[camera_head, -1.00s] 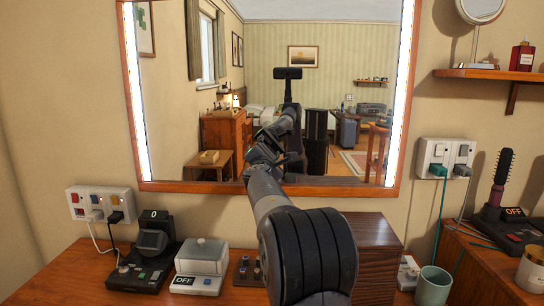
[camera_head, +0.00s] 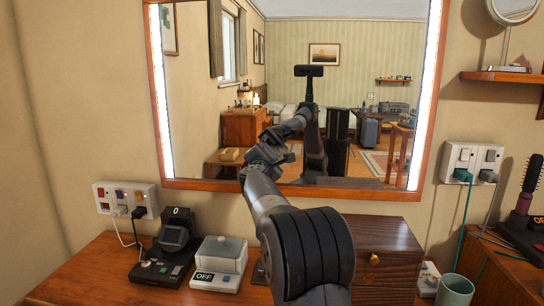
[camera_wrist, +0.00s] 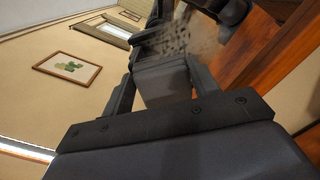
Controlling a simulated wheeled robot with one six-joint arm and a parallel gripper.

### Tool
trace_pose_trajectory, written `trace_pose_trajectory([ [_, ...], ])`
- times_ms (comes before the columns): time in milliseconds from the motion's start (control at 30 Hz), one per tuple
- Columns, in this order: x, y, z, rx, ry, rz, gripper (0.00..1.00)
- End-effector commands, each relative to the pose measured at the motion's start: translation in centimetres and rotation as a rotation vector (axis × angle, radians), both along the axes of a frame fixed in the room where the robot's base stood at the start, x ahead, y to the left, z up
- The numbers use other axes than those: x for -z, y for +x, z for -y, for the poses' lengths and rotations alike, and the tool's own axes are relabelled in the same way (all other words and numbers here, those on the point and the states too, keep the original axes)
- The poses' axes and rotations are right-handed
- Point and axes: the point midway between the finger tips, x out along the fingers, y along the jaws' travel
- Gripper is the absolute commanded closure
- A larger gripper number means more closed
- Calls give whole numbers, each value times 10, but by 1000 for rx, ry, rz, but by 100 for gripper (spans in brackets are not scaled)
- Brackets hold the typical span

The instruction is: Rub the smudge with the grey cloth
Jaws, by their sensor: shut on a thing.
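My gripper (camera_wrist: 163,72) is shut on the grey cloth (camera_wrist: 165,84), which looks like a folded grey pad between the fingers in the wrist view. A speckled grey-brown smudge (camera_wrist: 198,42) shows on the mirror just beyond the cloth, beside the dark reflection of my gripper. The cloth is close to the glass; I cannot tell if it touches. In the head view my gripper (camera_head: 266,152) is in front of the lower middle of the mirror (camera_head: 345,155), and the smudge cannot be made out there.
A dark wooden drawer box (camera_head: 385,245) stands under the mirror, behind my arm. A white box on a switch base (camera_head: 220,262) and a black device (camera_head: 168,250) stand on the dresser top at left. A green cup (camera_head: 455,290) and wall sockets (camera_head: 472,162) with cords are at right.

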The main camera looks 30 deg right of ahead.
Motion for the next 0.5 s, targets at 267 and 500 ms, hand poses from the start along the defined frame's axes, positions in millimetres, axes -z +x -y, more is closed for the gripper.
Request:
trace_pose_trajectory([
  [267,2,-5,-4,-2,0,1,61],
  [500,2,-25,-17,-1,0,2,61],
])
